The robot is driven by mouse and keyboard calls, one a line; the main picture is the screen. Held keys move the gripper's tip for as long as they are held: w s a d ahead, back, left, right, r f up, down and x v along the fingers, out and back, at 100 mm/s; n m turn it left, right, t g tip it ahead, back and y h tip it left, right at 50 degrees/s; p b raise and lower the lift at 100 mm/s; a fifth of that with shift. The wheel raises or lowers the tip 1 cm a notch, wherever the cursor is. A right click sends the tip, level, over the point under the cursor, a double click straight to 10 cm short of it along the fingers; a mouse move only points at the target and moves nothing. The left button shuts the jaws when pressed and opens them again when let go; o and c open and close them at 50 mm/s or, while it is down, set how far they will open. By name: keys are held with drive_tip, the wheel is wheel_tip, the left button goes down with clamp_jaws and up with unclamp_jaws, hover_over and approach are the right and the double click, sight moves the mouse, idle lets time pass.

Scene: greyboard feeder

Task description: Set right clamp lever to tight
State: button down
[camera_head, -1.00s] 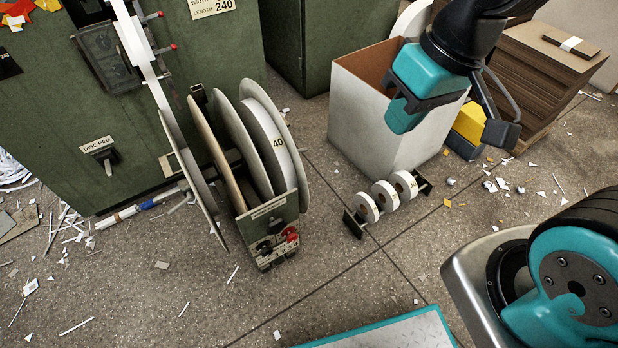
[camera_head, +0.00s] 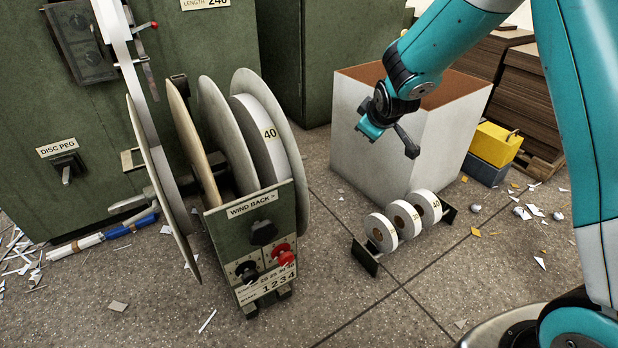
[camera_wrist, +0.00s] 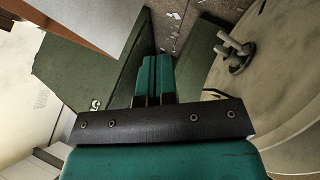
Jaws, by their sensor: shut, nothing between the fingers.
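The reel unit's right disc (camera_head: 262,100) stands upright, and its outer face is turned mostly away in the head view. In the wrist view a pale disc face (camera_wrist: 285,75) fills the right side. A grey metal hub fitting with short bars (camera_wrist: 237,54) sits on it; it looks like the clamp lever, but I cannot tell its setting. My gripper (camera_head: 366,130) is right of the reels, in front of the white bin, touching nothing. In the wrist view its teal fingers (camera_wrist: 153,70) are together and empty, left of the fitting and apart from it.
The reel unit's front panel (camera_head: 258,240) carries black and red knobs. A low rack of small rolls (camera_head: 380,232) stands on the floor to the right. The white bin (camera_head: 385,150) is behind my gripper. Green cabinets (camera_head: 215,50) stand at the back. Floor before the reels is mostly clear.

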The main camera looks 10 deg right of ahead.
drive_tip(key=w+a+f+n+t, duration=0.1)
drive_tip(key=w+f+n+t, duration=0.55)
drive_tip(key=w, duration=0.75)
drive_tip(key=w+a+f+n+t, duration=0.3)
drive_tip(key=f+n+t, duration=0.1)
drive_tip(key=f+n, duration=0.6)
drive_tip(key=s+a+f+n+t+y, duration=0.2)
drive_tip(key=s+f+n+y, duration=0.2)
drive_tip(key=s+f+n, duration=0.2)
drive_tip(key=s+a+f+n+t+y, duration=0.3)
drive_tip(key=s+f+n, duration=0.3)
drive_tip(key=n, duration=0.3)
drive_tip(key=shift+s+a+f+y, duration=0.15)
drive_tip(key=shift+s+a+y, duration=0.2)
drive_tip(key=shift+s+y, duration=0.45)
drive_tip(key=s+r+b+x, duration=0.1)
drive_tip(key=b+x, duration=0.4)
drive_tip(key=x, duration=0.7)
drive_tip(key=shift+d+r+b, duration=0.3)
drive_tip(key=shift+r, duration=0.6)
